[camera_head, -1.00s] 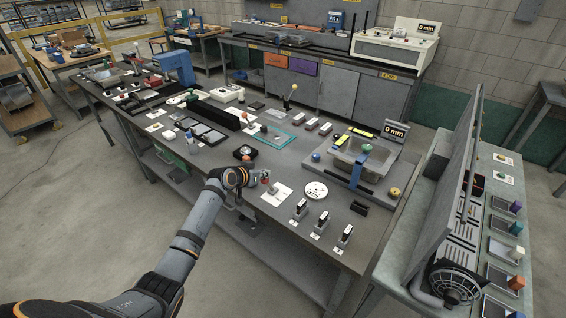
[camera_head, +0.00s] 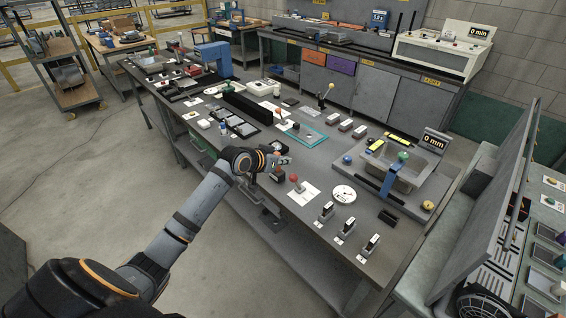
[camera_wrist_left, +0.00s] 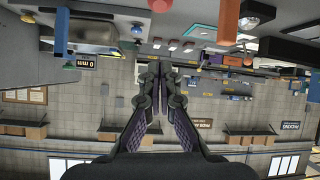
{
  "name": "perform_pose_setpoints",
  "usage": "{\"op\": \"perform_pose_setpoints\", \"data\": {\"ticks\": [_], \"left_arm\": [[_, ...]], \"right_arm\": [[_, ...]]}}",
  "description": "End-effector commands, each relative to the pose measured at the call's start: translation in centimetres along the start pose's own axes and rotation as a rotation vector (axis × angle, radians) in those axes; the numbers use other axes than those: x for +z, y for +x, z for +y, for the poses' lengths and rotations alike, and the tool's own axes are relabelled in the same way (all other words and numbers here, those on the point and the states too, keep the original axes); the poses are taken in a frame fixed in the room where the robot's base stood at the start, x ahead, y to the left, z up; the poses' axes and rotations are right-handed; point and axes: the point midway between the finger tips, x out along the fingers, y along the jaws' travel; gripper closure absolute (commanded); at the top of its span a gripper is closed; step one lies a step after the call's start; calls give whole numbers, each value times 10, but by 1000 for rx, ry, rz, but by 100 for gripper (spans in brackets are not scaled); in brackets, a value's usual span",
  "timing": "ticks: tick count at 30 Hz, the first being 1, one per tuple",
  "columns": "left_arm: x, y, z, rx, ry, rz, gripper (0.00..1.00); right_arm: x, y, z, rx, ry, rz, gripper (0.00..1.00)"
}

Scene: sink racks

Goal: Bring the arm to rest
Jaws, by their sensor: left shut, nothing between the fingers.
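My left gripper (camera_head: 284,160) is shut and empty in the head view. A small dark box (camera_head: 278,174) shows just below the fingers. In the left wrist view the two fingers (camera_wrist_left: 157,46) are together at the tips with nothing between them, and the bench hangs at the top of the picture. My right gripper is not in view.
A sink (camera_head: 398,172) with a blue bar stands on the bench to the right. A round white dial (camera_head: 343,195) and several small upright switches (camera_head: 349,228) are near the front edge. A blue machine (camera_head: 213,61) stands at the far left. The floor in front is clear.

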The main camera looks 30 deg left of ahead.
Motion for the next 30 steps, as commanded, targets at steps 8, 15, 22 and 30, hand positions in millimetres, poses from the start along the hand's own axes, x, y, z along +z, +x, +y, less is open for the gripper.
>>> {"op": "perform_pose_setpoints", "data": {"ticks": [8, 15, 22, 30], "left_arm": [[0, -13, 1, 1, -1, -2, 100], [4, -10, -2, -4, -7, -6, 100], [128, 37, -52, -132, -105, -131, 100], [369, 48, -78, -290, -145, -383, 100]], "right_arm": [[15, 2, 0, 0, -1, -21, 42], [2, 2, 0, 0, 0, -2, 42], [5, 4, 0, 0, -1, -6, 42], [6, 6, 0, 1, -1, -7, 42]]}}
